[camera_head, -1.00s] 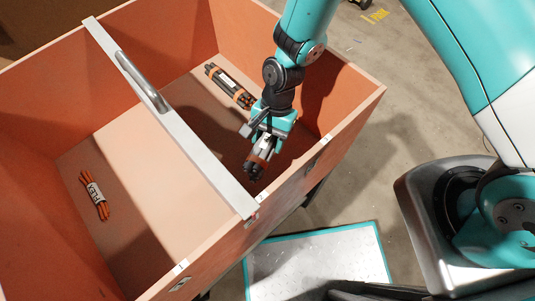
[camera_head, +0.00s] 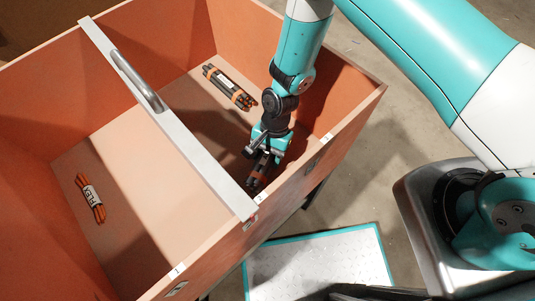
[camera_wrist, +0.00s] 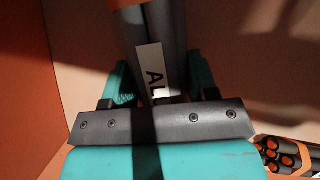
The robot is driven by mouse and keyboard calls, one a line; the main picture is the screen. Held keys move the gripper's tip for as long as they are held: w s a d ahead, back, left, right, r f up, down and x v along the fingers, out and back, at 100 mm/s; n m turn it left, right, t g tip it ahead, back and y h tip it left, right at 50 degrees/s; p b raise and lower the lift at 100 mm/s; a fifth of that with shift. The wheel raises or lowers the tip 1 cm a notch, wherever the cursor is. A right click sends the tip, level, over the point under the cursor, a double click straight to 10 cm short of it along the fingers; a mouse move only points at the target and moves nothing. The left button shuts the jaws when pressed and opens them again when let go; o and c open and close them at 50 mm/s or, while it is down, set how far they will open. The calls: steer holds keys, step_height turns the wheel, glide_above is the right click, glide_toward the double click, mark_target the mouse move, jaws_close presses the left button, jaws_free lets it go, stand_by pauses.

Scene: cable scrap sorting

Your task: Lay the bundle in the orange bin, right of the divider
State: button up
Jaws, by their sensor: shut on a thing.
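The bundle (camera_head: 255,180) is a set of dark cable pieces with orange bands. My gripper (camera_head: 264,158) is shut on it, inside the right compartment of the orange bin (camera_head: 345,105). In the wrist view the bundle (camera_wrist: 170,45) runs between the teal fingers, with a white label partly showing letters. The divider (camera_head: 185,135) is a pale bar with a grey handle, to the left of my gripper. I cannot tell whether the bundle touches the bin floor.
Another dark bundle with orange bands (camera_head: 230,87) lies on the right compartment's floor, behind my gripper; its end shows in the wrist view (camera_wrist: 285,157). An orange bundle labelled FLEX (camera_head: 91,197) lies left of the divider. The bin's near wall is close to my gripper.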

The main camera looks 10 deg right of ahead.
steer(key=o, duration=1.3)
steer(key=shift+r, duration=0.2)
steer(key=p+v, duration=0.1)
steer(key=v, duration=1.1)
steer(key=s+d+r+n+t, duration=0.1)
steer(key=s+r+n, duration=0.15)
steer(key=r, duration=0.55)
steer(key=s+d+r+n+t+y, duration=0.1)
steer(key=r+n, duration=0.2)
steer(key=r, duration=0.6)
steer(key=s+d+r+n, duration=0.2)
steer(key=r+n, duration=0.1)
steer(key=r, duration=0.5)
steer(key=s+d+r+n+t, duration=0.1)
steer(key=s+d+r+n, duration=0.2)
steer(key=s+r+n, duration=0.2)
steer(key=s+r, duration=0.1)
steer(key=s, duration=0.2)
steer(key=shift+s+r+t+y, duration=0.25)
steer(key=shift+s+t+y, duration=0.05)
steer(key=shift+s+t, duration=0.1)
